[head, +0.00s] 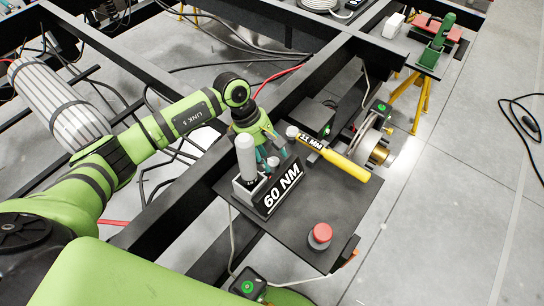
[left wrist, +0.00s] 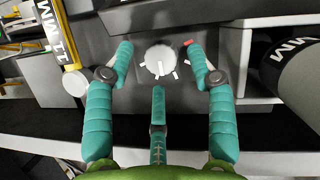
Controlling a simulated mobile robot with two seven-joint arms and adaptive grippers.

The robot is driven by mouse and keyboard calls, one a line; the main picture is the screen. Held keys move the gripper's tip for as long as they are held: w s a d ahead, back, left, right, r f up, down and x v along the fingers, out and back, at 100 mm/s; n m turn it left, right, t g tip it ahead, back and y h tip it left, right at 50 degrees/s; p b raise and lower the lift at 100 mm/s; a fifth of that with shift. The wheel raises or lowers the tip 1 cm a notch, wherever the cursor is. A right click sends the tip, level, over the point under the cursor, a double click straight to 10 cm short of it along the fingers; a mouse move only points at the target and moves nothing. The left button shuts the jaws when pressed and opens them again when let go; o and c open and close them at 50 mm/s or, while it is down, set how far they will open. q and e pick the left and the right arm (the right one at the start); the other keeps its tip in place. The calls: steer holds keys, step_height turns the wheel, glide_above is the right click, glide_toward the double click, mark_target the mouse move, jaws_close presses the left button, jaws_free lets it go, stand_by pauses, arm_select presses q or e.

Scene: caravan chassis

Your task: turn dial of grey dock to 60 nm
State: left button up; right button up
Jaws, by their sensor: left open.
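A white round dial (left wrist: 158,60) with short white marks around it sits on a grey panel of the dock (left wrist: 140,22) in the left wrist view. A small red mark shows beside the right fingertip. My left gripper (left wrist: 158,66) has its teal fingers spread open around the dial; I cannot tell whether any finger touches it. In the head view my left gripper (head: 268,152) is over the dock, beside a black sign reading "60 NM" (head: 283,186). The dial's setting is not readable. My right gripper is not in view.
A white upright cylinder (head: 246,158) stands left of the gripper. A yellow-handled tool labelled "11 MM" (head: 346,164) lies to the right. A red button (head: 320,236) is on the dark plate (head: 290,232) in front. Black chassis beams (head: 180,228) run around it.

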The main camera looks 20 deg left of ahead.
mark_target(274, 165)
arm_select(q)
steer(key=shift+x, duration=1.05)
steer(key=c, duration=1.1)
steer(key=shift+s+n+t, duration=0.1)
steer(key=shift+n+t, duration=0.2)
steer(key=shift+n, duration=0.4)
steer(key=shift+s+d+n+t+b, duration=0.15)
steer(key=shift+n+t+b, duration=0.2)
steer(key=shift+n, duration=0.65)
steer(key=o, duration=1.1)
steer(key=shift+d, duration=0.1)
